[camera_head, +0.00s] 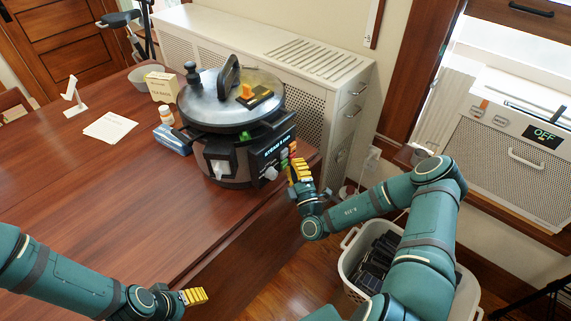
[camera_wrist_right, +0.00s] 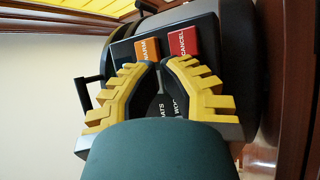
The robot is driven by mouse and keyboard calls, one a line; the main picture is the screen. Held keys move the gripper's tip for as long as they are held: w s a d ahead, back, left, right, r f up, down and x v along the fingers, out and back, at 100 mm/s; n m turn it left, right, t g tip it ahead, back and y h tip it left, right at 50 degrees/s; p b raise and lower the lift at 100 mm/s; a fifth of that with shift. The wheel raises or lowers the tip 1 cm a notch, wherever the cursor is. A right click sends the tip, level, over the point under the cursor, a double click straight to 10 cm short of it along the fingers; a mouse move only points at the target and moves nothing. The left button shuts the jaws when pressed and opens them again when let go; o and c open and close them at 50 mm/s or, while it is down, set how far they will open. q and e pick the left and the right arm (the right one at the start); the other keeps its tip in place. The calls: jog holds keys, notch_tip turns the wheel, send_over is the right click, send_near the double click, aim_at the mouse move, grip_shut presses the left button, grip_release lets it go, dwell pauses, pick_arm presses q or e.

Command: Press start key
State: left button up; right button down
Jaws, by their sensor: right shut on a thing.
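The dark cooker (camera_head: 230,150) stands at the table's right end, with a front panel holding a lit display (camera_head: 276,146), coloured keys and a pale knob (camera_head: 271,173). In the right wrist view, an orange WARM key (camera_wrist_right: 147,48) and a red CANCEL key (camera_wrist_right: 184,42) show beyond my fingertips. I cannot make out a start key; my fingers cover part of the panel. My right gripper (camera_head: 294,166) is at the panel, its yellow fingers closed together (camera_wrist_right: 160,66). What they grip is hidden. My left gripper (camera_head: 196,296) is away from the cooker, low in the head view.
The wooden table (camera_head: 130,190) is clear in front. A tea bags box (camera_head: 162,86), a blue box (camera_head: 172,140), papers (camera_head: 109,127) and a bowl (camera_head: 146,75) stand left of the cooker. A white basket (camera_head: 352,285) sits below my right arm. A radiator cover (camera_head: 300,60) is behind.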

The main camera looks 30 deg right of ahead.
jog(key=shift+w+a, duration=0.15)
jog(key=shift+w, duration=0.25)
dwell(0.8)
jog(key=shift+s+d+p, duration=0.3)
jog(key=shift+s+p, duration=0.25)
jog(key=shift+s, duration=0.25)
jog(key=shift+s+d+p, duration=0.3)
jog(key=shift+s, duration=0.45)
jog(key=shift+s+d+p, duration=0.3)
jog(key=shift+s+d, duration=0.05)
jog(key=shift+s, duration=0.45)
jog(key=shift+s+d+p, duration=0.3)
jog(key=shift+s, duration=0.45)
